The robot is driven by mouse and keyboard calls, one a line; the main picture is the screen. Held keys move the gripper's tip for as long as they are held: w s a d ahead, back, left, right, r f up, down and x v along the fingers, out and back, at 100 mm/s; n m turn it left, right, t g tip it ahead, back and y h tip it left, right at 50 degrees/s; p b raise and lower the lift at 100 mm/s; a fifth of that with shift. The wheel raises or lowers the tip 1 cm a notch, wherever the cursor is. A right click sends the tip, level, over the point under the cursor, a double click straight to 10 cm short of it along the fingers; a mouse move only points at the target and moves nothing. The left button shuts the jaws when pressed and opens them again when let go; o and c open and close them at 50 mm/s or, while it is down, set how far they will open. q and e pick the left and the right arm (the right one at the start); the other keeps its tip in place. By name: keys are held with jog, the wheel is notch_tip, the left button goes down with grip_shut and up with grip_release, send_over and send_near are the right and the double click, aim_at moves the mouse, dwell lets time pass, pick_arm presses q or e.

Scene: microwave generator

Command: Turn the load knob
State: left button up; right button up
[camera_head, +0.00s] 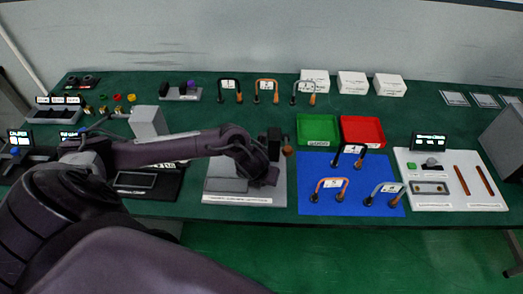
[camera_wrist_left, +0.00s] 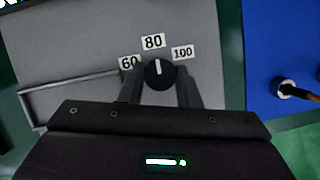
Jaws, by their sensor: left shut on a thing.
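The load knob (camera_wrist_left: 160,73) is a round black dial with a white pointer line on a grey panel (camera_wrist_left: 75,35). Labels 60, 80 and 100 are set around it, and the pointer is close to straight up at the 80 label (camera_wrist_left: 153,41). My left gripper (camera_wrist_left: 160,86) has one finger on each side of the knob and is shut on it. In the head view the left gripper (camera_head: 268,178) is over the right part of the grey panel (camera_head: 221,168), and my arm hides the knob there. My right gripper does not show.
A blue mat (camera_head: 315,205) with several cable loops lies just right of the panel. Green (camera_head: 317,129) and red (camera_head: 363,131) trays stand behind the mat. A white board (camera_head: 425,197) is farther right, and a black device (camera_head: 137,181) lies to the left.

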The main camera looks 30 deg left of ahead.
pick_arm(q)
jog(key=o, duration=1)
jog(key=shift+r, duration=0.15)
jog(key=v, duration=0.7)
jog(key=shift+s+r+p, duration=0.15)
jog(key=shift+r+p, duration=0.15)
jog(key=shift+p, duration=0.1)
